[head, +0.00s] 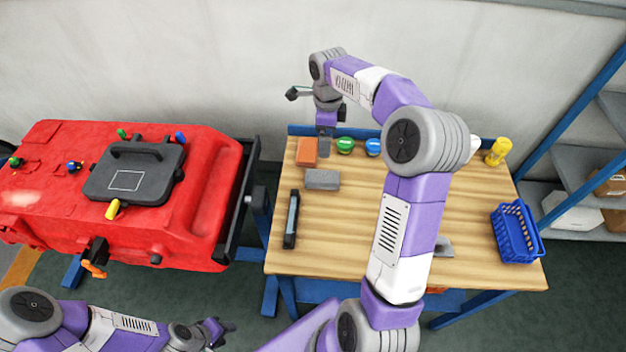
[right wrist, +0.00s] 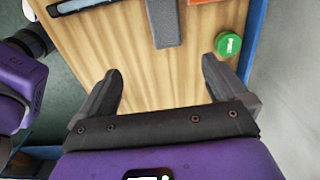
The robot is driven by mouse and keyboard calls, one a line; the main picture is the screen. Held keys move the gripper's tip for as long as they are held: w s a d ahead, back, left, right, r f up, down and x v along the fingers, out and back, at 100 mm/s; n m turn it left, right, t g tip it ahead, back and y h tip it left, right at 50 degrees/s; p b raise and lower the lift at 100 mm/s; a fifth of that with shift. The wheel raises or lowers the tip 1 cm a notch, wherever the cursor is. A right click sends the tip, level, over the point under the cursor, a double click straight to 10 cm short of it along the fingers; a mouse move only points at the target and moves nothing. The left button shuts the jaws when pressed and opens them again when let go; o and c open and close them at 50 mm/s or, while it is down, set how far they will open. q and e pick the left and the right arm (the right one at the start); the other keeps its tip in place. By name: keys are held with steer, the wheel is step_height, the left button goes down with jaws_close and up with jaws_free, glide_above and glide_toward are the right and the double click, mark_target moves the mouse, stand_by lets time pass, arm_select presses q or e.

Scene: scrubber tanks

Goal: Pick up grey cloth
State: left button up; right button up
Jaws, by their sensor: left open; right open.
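The grey cloth (head: 322,179) lies flat as a small rectangle on the left part of the wooden table. It also shows in the right wrist view (right wrist: 163,22) at the top, beyond my fingers and cut off by the frame edge. My right gripper (right wrist: 160,90) is open and empty, with bare wood between its fingers. In the head view my right gripper (head: 325,143) is above the back left of the table, apart from the cloth and partly hidden. My left gripper (head: 224,328) is open and empty at the lower left, low in front of the red machine.
Near the cloth are an orange block (head: 306,152), a green round cap (head: 345,145), a blue cap (head: 373,147) and a black tool (head: 291,219). A blue basket (head: 516,232) and yellow bottle (head: 498,151) stand at right. A red machine (head: 200,215) stands left of the table.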

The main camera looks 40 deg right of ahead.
steer(key=b, duration=1)
glide_above(321, 177)
steer(key=f, duration=1.2)
steer(key=shift+s+f, duration=0.1)
steer(key=shift+s, duration=0.1)
steer(key=f+b, duration=0.1)
steer(key=f, duration=0.1)
steer(key=f+b, duration=0.1)
steer(key=f, duration=0.2)
steer(key=f+b, duration=0.1)
steer(key=f, duration=0.1)
steer(key=shift+w+f, duration=0.25)
steer(key=shift+f, duration=0.1)
steer(key=shift+r, duration=0.1)
steer(key=c, duration=1.1)
steer(key=shift+o, duration=0.2)
step_height(321, 177, up, 10)
steer(key=p, duration=0.3)
